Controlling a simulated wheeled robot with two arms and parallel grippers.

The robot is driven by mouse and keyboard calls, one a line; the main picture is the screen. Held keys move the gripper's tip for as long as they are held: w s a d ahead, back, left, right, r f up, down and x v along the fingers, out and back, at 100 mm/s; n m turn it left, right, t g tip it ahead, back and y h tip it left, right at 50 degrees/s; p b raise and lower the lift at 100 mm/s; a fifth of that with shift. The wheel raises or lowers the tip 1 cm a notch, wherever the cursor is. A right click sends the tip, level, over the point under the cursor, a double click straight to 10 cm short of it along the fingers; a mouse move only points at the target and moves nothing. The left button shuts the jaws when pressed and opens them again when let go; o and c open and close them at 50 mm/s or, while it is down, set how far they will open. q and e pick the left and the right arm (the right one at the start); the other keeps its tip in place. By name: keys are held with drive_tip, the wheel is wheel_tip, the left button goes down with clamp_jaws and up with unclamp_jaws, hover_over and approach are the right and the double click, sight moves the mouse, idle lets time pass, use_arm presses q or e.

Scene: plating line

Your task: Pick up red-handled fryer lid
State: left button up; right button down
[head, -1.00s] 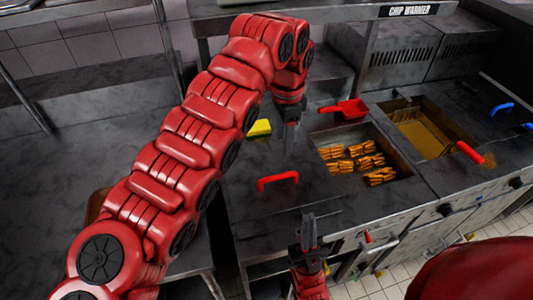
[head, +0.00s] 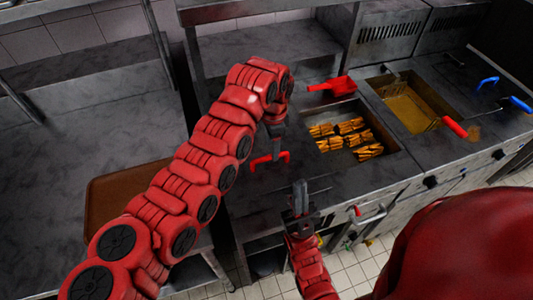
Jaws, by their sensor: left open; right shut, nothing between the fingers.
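The red handle (head: 268,160) of the fryer lid stands on the grey worktop, left of the well of fries. The lid's plate blends with the dark metal, so its edges are hard to make out. My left gripper (head: 275,147) is open and points down at the handle, overlapping its middle in the picture. I cannot tell whether its fingers touch or straddle it. My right gripper (head: 299,188) is shut and empty, in front of the handle and to its right.
A well of fries (head: 345,138) lies right of the handle, with a red scoop (head: 332,87) behind it. Farther right are a fryer basin with a basket (head: 412,112), its red grip (head: 455,127) and blue handles (head: 488,82). A brown tray (head: 105,205) lies at left.

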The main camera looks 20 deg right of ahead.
sight(270, 157)
use_arm(q)
drive_tip(key=shift+a+f+p, duration=0.1)
drive_tip(key=shift+f+p, duration=0.35)
drive_tip(key=shift+p, duration=0.05)
wheel_tip(270, 157, down, 4)
drive_tip(key=shift+a+r+p, duration=0.15)
drive_tip(key=shift+p, duration=1)
drive_tip(key=shift+f, duration=0.4)
clamp_jaws()
